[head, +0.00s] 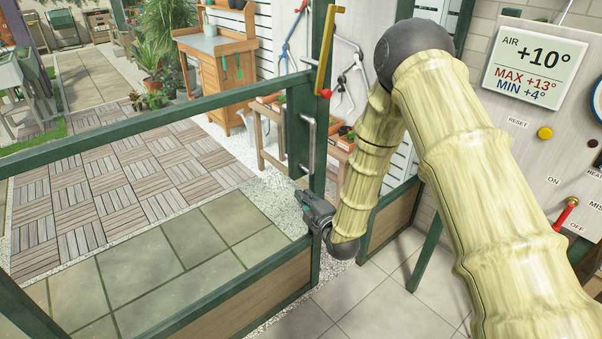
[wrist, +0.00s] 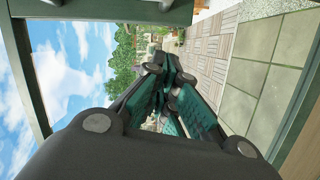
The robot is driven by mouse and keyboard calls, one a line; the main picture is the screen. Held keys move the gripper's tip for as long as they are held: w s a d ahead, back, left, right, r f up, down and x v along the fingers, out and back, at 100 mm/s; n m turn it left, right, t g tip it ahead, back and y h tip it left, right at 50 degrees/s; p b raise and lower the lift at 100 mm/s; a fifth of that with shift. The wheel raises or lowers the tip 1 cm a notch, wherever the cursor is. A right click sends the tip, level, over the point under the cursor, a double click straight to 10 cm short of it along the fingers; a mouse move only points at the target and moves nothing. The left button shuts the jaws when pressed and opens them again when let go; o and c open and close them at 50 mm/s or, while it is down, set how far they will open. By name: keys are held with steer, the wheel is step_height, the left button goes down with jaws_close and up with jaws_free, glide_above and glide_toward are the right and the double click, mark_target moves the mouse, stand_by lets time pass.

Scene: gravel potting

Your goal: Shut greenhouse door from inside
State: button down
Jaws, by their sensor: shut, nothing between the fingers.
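The greenhouse door (head: 180,111) is a green frame with a wooden lower panel, spanning the left of the head view. A pale metal pull handle (head: 307,143) is on its right-hand stile. The door looks ajar: floor and gravel show between its free edge and the low wall on the right. My gripper (head: 313,208) is shut and empty, low beside that stile and below the handle. I cannot tell if it touches the door. In the wrist view my shut fingers (wrist: 168,78) point out toward the paving and sky. My arm hides part of the doorway.
A yellow bar with a red tip (head: 327,50) is at the top of the stile. A low wall (head: 390,215) stands right of the doorway. A control panel (head: 530,110) is on the right wall. Outside are paving (head: 130,280), a potting bench (head: 215,60) and plants.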

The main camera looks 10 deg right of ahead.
steer(key=w+p, duration=0.5)
steer(key=w, duration=0.7)
steer(key=shift+d+f, duration=0.15)
steer(key=shift+f, duration=0.1)
steer(key=shift+d, duration=0.1)
